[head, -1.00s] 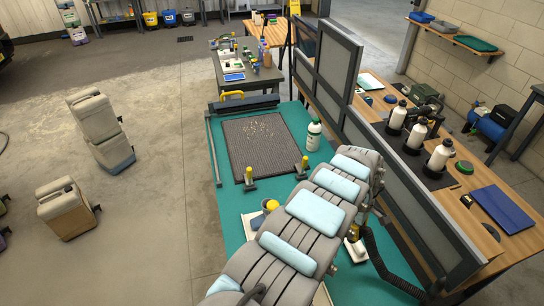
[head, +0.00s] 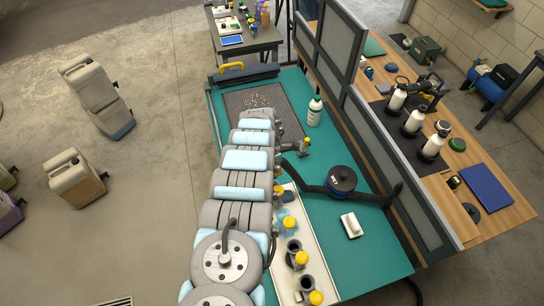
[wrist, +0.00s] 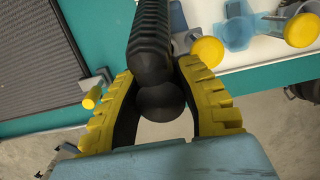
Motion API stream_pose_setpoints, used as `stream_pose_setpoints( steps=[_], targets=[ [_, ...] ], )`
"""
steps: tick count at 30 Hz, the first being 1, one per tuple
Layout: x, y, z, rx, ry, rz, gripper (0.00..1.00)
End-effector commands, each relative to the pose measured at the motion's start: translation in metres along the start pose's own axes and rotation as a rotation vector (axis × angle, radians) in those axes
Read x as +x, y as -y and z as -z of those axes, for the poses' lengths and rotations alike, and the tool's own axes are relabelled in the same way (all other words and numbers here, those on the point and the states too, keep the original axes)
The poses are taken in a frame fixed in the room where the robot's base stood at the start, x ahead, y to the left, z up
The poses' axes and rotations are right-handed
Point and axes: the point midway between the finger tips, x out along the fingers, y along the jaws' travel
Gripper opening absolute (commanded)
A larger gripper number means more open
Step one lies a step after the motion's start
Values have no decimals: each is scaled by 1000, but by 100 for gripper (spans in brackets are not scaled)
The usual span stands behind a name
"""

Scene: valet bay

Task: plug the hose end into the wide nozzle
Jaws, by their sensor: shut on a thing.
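In the wrist view my gripper (wrist: 160,105) has its yellow, ridged fingers shut around the black end of the ribbed hose (wrist: 152,40). A round dark part sits between the fingers. In the head view my arm hides the fingers. The nozzles stand on a white board (head: 318,262) on the teal bench, each beside a yellow knob. One is a pale blue flared nozzle (wrist: 234,22), which also shows in the head view (head: 287,222). Grey nozzles (head: 293,247) stand nearer. I cannot tell which is the wide one. The held hose end is apart from the nozzles.
A white block (head: 351,225) lies nearby. A white bottle (head: 314,111) stands by the grey mat (head: 284,113). A clamp with a yellow knob (wrist: 93,97) is at the mat's edge. Grey panels (head: 375,120) line the bench's right side.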

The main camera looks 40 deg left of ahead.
Motion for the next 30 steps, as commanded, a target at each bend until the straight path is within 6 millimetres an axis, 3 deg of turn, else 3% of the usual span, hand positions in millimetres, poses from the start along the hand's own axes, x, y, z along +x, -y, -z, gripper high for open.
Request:
stream_pose_setpoints(
  steps=[8,30],
  targets=[
    [7,-2,4,-10,0,-4,6],
    [68,-2,14,-10,-1,-3,6]
  ],
)
